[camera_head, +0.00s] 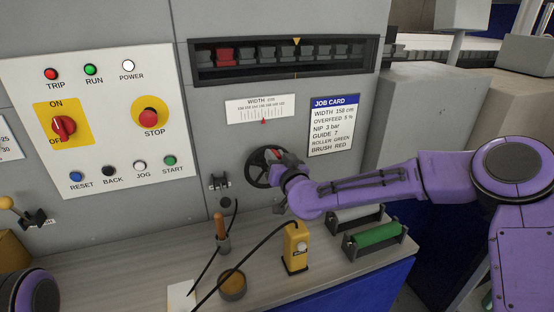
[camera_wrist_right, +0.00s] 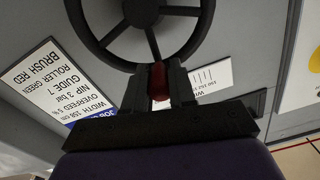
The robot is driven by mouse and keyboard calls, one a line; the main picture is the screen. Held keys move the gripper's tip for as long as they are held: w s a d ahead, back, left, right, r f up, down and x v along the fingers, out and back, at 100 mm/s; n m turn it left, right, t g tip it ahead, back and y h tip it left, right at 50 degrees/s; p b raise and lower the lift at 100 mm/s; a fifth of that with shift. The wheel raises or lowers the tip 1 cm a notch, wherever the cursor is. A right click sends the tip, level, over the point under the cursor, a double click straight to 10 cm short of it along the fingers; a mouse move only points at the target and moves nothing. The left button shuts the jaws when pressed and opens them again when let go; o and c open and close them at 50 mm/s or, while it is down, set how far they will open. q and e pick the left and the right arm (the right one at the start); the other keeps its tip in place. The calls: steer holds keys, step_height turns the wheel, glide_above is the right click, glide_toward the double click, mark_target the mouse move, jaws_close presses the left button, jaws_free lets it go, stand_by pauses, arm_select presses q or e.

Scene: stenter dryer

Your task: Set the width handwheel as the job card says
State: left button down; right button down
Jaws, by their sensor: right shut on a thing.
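The black width handwheel (camera_head: 248,169) is on the grey panel below the width scale (camera_head: 262,109). The scale's red pointer (camera_head: 263,121) stands near its middle; its figures are too small to read surely. The job card (camera_head: 333,126), right of the scale, reads width 158 cm. My right gripper (camera_head: 277,157) is at the upper right of the wheel. In the right wrist view its fingers are shut on the wheel's red handle (camera_wrist_right: 158,82), below the spoked wheel (camera_wrist_right: 140,10). The fingers and arm hide part of the wheel. My left gripper is out of view.
A control panel (camera_head: 100,150) with lamps, a switch and a stop button is at the left.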

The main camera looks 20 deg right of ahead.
steer(key=shift+d+f+m+b, duration=0.25)
steer(key=shift+d+m+b, duration=0.25)
steer(key=shift+m+b, duration=0.5)
steer(key=shift+d+f+m+b, duration=0.25)
steer(key=shift+d+m+b, duration=0.4)
steer(key=shift+m, duration=0.7)
steer(key=shift+d+f+m+b, duration=0.25)
steer(key=shift+d+m+b, duration=0.1)
steer(key=shift+m+b, duration=0.7)
steer(key=c, duration=0.9)
jaws_free()
steer(key=shift+c, duration=0.2)
steer(key=s+b, duration=0.2)
steer(key=s, duration=0.8)
steer(key=shift+s+d, duration=0.3)
steer(key=shift+d, duration=0.05)
